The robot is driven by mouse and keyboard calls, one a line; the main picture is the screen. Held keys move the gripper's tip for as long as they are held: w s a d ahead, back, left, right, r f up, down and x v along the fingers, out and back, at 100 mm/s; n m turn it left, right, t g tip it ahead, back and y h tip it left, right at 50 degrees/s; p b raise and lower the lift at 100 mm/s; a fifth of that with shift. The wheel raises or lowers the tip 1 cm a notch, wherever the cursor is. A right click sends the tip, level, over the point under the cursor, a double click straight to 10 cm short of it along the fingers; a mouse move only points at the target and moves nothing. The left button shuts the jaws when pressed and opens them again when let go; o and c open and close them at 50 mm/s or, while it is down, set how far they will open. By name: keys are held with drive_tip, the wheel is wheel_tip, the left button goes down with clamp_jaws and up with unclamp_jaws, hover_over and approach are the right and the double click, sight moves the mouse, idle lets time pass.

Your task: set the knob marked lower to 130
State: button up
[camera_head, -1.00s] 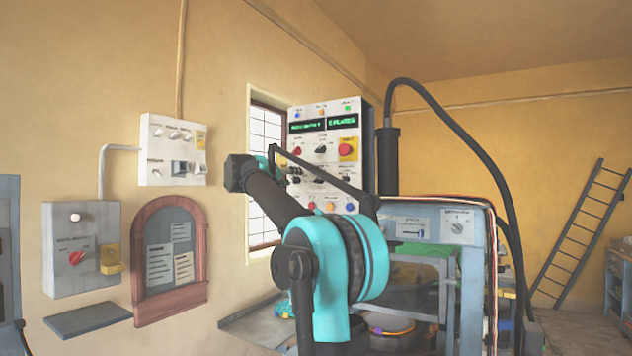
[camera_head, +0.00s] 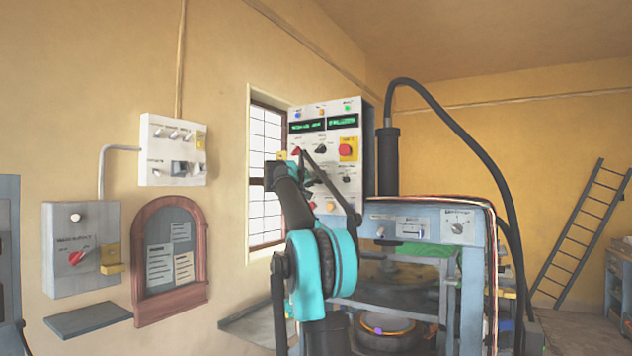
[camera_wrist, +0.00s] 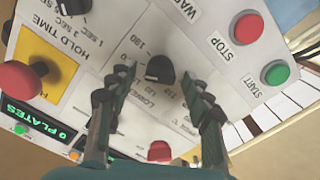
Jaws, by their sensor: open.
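The black knob (camera_wrist: 160,69) sits on the white panel between my fingertips in the wrist view, with the word LOWER printed near it. Scale figures stand around it, partly covered by my fingers; I cannot read its exact setting. My gripper (camera_wrist: 162,80) is open, one finger to each side of the knob, with gaps showing between them. In the head view the control panel (camera_head: 350,119) stands beside the window, and my arm covers its lower part, so this knob cannot be made out there.
Around the knob are a red STOP button (camera_wrist: 247,27), a green START button (camera_wrist: 275,73), a red emergency button (camera_wrist: 19,80), a red knob (camera_wrist: 159,151) and the hold time knob (camera_wrist: 75,5). The blue press frame (camera_head: 472,260) stands right of my arm.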

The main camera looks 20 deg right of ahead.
drive_tip(key=shift+w+d, duration=0.1)
drive_tip(key=shift+d, duration=0.1)
clamp_jaws()
idle(0.3)
